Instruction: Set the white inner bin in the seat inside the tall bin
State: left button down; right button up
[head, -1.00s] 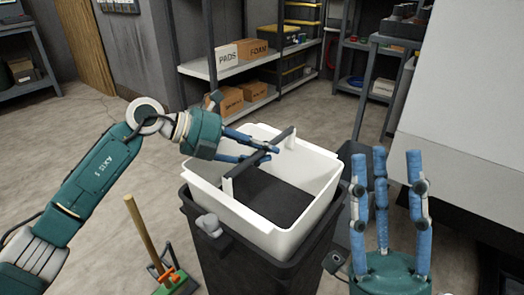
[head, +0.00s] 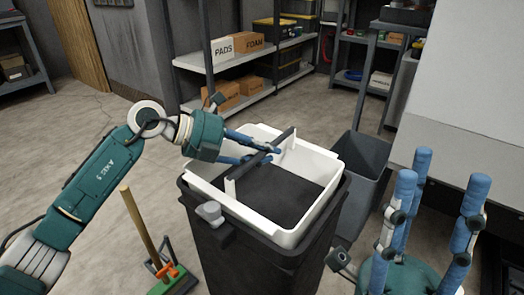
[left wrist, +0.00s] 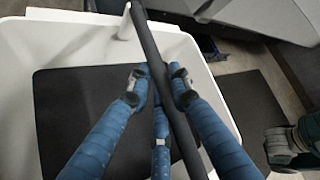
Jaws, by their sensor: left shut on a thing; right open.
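The white inner bin (head: 310,228) is upright in the mouth of the tall black bin (head: 250,262). Its upper walls show above the black rim; its lower part is hidden inside. A dark handle bar (head: 247,168) spans its top. My left gripper (head: 278,154) is shut on this bar from the left. The left wrist view shows the bar (left wrist: 150,45) running between the blue fingers, above the bin's dark inside. Whether the bin's underside touches the seat is hidden. My right gripper (head: 440,182) is open and empty at the right, apart from both bins.
A grey open bin (head: 364,160) stands behind the tall bin to the right. Shelves with cartons (head: 235,50) stand at the back. A pale panel (head: 465,85) borders the right side.

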pick_arm(q)
jog(key=shift+s+d+f, duration=0.1)
jog(key=shift+s+f, duration=0.15)
jog(key=shift+s, duration=0.2)
dwell(0.6)
jog(key=shift+f, duration=0.85)
dwell(0.6)
jog(key=shift+f, duration=0.4)
jog(key=c, duration=1.4)
grip_release()
